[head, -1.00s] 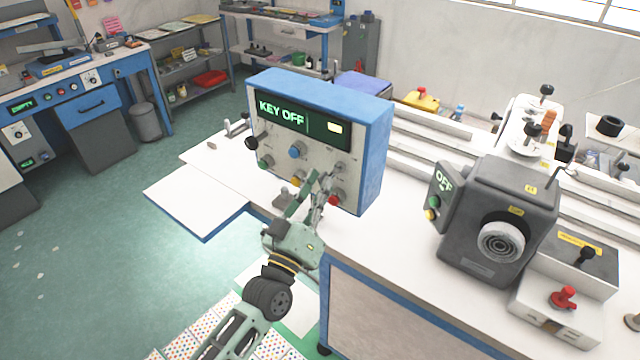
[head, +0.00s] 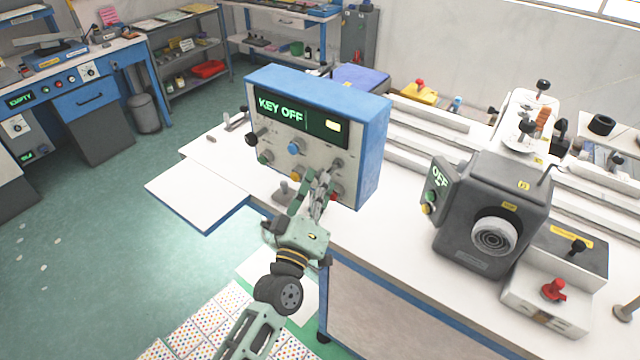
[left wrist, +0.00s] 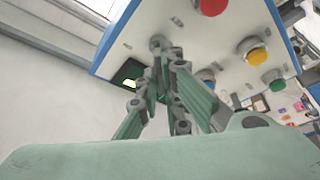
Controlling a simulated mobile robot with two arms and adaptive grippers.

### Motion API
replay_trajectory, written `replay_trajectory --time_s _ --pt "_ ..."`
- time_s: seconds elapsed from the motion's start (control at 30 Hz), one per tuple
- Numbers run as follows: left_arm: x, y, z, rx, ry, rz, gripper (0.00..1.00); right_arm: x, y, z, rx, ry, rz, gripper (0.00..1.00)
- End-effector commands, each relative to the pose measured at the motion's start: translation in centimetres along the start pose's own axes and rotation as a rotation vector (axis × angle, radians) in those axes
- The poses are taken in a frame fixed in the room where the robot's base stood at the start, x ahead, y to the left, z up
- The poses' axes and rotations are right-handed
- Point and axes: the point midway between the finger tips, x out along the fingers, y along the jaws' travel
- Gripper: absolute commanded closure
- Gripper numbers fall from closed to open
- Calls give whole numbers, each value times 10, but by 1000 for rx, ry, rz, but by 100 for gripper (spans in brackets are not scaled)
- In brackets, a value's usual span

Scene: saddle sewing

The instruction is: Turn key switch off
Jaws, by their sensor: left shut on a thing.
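The control box (head: 318,135) is blue with a pale front panel and stands on the white bench. Its dark display (head: 300,118) reads "KEY OFF" in green beside a lit yellowish square. My left gripper (head: 323,178) is at the right part of the panel, just below a grey knob (head: 337,163). In the left wrist view its fingers (left wrist: 163,75) are close together and shut on a small part at the panel, likely the key, mostly hidden by the fingers. A grey round fitting (left wrist: 158,42) shows beside the tips. My right gripper is out of view.
A red button (left wrist: 211,5) and a yellow button (left wrist: 252,48) sit close to the fingers; a blue knob (head: 296,147) is to the left. A dark grey machine (head: 492,212) showing "OFF" stands to the right. Bare white bench lies between.

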Motion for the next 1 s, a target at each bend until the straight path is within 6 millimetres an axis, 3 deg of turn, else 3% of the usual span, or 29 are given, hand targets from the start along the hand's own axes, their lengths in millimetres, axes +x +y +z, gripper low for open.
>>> replay_trajectory --time_s 0.13,0.17,0.37,0.7,0.87,1.0 --pt "2 2 -3 -4 7 4 100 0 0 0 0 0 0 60" --pt "2 2 -3 -4 7 4 92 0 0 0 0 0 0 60" --pt "1 2 -2 -2 5 3 75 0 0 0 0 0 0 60" --pt "-2 0 0 -1 2 1 75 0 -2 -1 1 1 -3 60" --pt "-22 0 0 -1 1 0 75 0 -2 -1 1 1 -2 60" --pt "-52 -1 1 -1 -2 -1 75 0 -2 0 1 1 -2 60"
